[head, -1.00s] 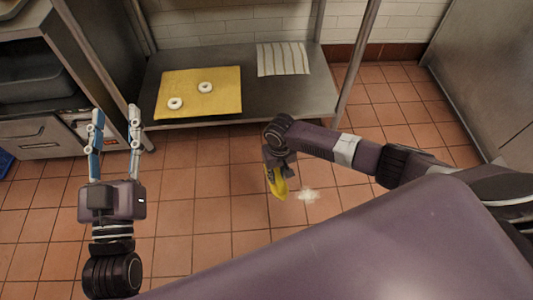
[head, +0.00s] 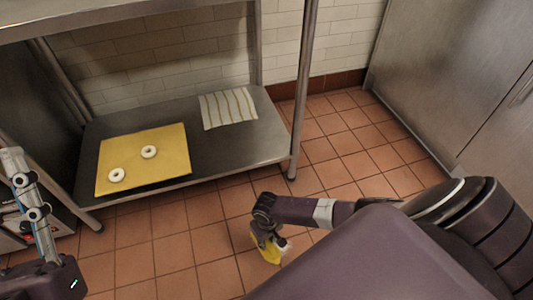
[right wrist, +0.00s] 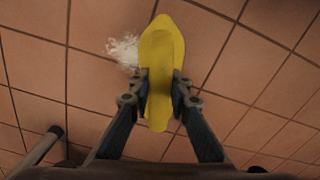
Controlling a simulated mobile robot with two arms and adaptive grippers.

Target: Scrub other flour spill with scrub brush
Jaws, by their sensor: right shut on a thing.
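The scrub brush (head: 266,249) is yellow and held low near the tiled floor. My right gripper (head: 262,234) is shut on it. In the right wrist view, the two fingers (right wrist: 159,88) pinch the sides of the yellow brush (right wrist: 162,45). The flour spill (right wrist: 124,51) is a small white patch on the floor, just left of the brush there. In the head view the spill (head: 287,244) shows close to the right of the brush. I cannot tell whether the brush touches the floor. My left gripper (head: 28,205) is cut by the left edge; one finger shows, standing alone, with nothing in it.
A steel rack's low shelf (head: 225,150) stands at the back, holding a yellow board (head: 170,170) with two bagels (head: 149,152) and a striped towel (head: 228,108). Its front leg (head: 303,100) rises behind my right arm. A steel cabinet (head: 440,80) is at right. Floor between is clear.

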